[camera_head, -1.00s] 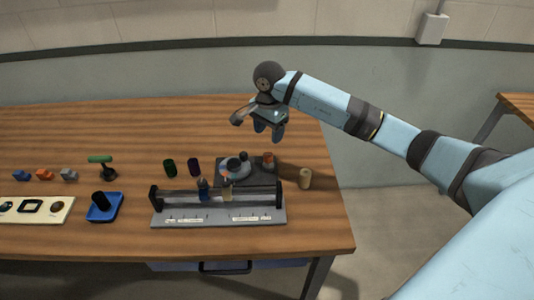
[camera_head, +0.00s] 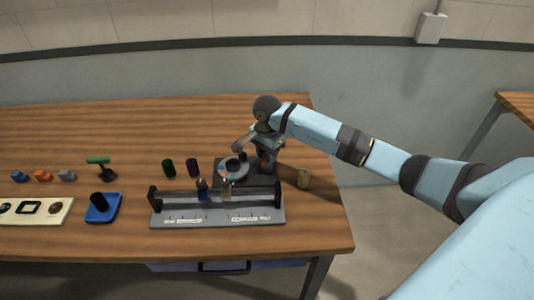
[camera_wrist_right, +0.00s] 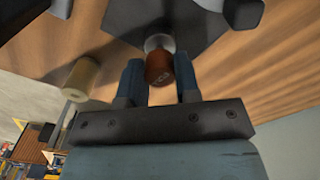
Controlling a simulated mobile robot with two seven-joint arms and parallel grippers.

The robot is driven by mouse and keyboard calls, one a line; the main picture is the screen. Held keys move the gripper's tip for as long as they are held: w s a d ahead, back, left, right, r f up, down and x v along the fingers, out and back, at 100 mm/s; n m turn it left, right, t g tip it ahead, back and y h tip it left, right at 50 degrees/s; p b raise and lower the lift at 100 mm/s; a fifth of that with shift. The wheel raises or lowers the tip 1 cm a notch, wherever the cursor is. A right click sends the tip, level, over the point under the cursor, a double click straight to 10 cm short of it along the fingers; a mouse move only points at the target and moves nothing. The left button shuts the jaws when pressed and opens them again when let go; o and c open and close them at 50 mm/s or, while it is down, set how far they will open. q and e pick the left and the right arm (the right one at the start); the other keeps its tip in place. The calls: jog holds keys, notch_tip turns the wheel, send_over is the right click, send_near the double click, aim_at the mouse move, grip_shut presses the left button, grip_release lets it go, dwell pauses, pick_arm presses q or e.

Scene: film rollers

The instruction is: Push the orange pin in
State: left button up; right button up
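The orange pin (camera_wrist_right: 158,70), a short red-orange cylinder with faint marking on its face, stands at the right end of a dark plate (camera_wrist_right: 185,25). My right gripper (camera_head: 268,158) is down at the pin in the head view, partly hiding it. In the right wrist view its two blue fingers (camera_wrist_right: 159,80) stand apart, one on each side of the pin. Whether they touch it I cannot tell. My left gripper is out of view.
A grey disc (camera_head: 234,170) is on the plate left of my gripper. The table's back is clear.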

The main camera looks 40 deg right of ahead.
grip_shut()
jog(key=shift+f+b, duration=0.85)
jog(key=shift+f, duration=0.05)
jog(key=o, duration=0.6)
grip_release()
jog(key=shift+r, duration=0.1)
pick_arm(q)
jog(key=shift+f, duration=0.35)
pick_arm(e)
jog(key=shift+r, duration=0.15)
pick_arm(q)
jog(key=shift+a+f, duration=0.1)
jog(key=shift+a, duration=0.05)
pick_arm(e)
notch_tip(320, 180, up, 14)
jog(key=shift+f, duration=0.25)
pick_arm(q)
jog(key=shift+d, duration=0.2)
